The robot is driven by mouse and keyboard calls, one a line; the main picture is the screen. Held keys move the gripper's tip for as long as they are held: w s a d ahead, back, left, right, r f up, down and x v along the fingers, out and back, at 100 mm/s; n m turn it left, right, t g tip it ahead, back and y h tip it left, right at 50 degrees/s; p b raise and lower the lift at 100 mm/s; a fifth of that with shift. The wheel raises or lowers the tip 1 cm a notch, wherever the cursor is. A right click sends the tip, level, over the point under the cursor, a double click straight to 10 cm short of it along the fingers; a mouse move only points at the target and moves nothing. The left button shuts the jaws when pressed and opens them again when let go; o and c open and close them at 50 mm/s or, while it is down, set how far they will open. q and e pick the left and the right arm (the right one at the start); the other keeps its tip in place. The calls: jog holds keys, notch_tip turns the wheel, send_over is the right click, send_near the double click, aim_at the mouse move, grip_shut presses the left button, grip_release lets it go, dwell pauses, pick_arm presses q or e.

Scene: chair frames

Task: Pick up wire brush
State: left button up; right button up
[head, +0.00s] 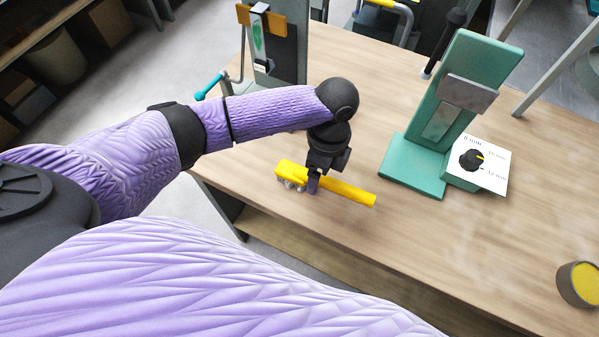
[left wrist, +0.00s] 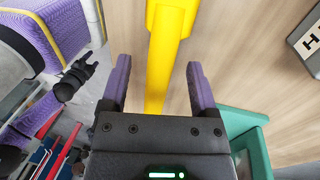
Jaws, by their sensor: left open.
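The wire brush (head: 349,194) lies on the wooden table near its front edge. It has a yellow handle and a yellow head at its left end, with greyish bristles underneath. My left gripper (head: 313,184) points down at the handle close to the head. In the left wrist view the yellow brush (left wrist: 168,40) runs between the two purple fingers of the open left gripper (left wrist: 159,68), with a gap on both sides. Contact with the table is not clear. A small dark gripper, apparently my right one (left wrist: 76,80), shows at the left of that view; its jaws are unclear.
A green stand (head: 415,166) and a box with a dial (head: 492,178) are right of the brush. A dark upright panel (head: 288,50) with a teal-handled crank stands behind it. A yellow-topped round container (head: 580,284) is at far right.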

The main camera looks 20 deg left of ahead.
pick_arm(q)
jog(key=f, duration=0.3)
jog(key=shift+s+f+b, duration=0.3)
jog(key=shift+s+b, duration=0.05)
jog(key=shift+s, duration=0.05)
grip_shut()
